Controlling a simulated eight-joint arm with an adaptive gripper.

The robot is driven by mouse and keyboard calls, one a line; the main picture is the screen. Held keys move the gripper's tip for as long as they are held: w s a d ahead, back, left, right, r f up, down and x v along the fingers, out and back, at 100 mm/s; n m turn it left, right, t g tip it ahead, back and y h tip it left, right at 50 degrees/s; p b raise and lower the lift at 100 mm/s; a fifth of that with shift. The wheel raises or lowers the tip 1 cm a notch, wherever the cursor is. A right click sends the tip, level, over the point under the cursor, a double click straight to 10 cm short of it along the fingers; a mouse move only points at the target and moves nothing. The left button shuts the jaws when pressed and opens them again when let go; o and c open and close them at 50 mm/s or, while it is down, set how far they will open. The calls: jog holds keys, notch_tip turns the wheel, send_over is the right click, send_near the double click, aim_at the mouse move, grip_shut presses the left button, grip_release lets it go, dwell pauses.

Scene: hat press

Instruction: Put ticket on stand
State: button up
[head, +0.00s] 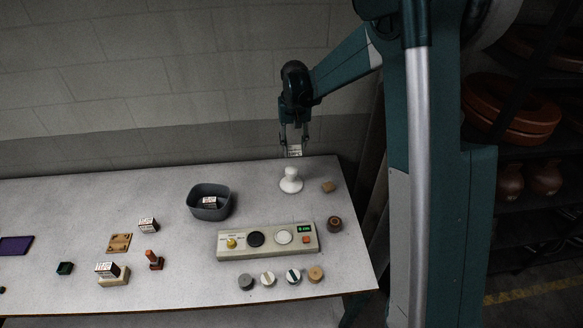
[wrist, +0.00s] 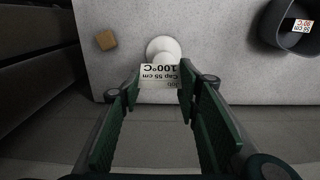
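A small white ticket (wrist: 160,76) with printed text, "Cap 55 cm" and "100°C" upside down, is held between the fingertips of my gripper (wrist: 159,80). In the head view my gripper (head: 294,141) points down, with the ticket (head: 295,151) at its tips. The white stand (head: 290,182) has a round base and a knob-like top, near the far right of the table. The ticket appears above and just behind it. In the wrist view the stand (wrist: 163,48) is partly hidden by the ticket. I cannot tell whether they touch.
A dark grey bowl (head: 194,211) holding another labelled piece stands left of the stand. A tan block (head: 328,187) lies to its right. A control panel (head: 266,252) with knobs is in front. More labelled blocks (head: 148,224) and stamps (head: 154,261) lie to the left.

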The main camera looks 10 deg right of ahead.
jog(key=shift+w+a, duration=0.45)
jog(key=shift+w, duration=0.3)
jog(key=shift+f, duration=0.1)
send_over(292, 169)
jog(key=shift+a+f+p, duration=0.1)
jog(key=shift+f+p, duration=0.2)
jog(key=shift+f, duration=2.75)
jog(key=shift+f, duration=0.15)
jog(key=shift+f, duration=1.7)
jog(key=shift+f, duration=0.15)
jog(key=shift+o, duration=0.8)
jog(key=o, duration=0.4)
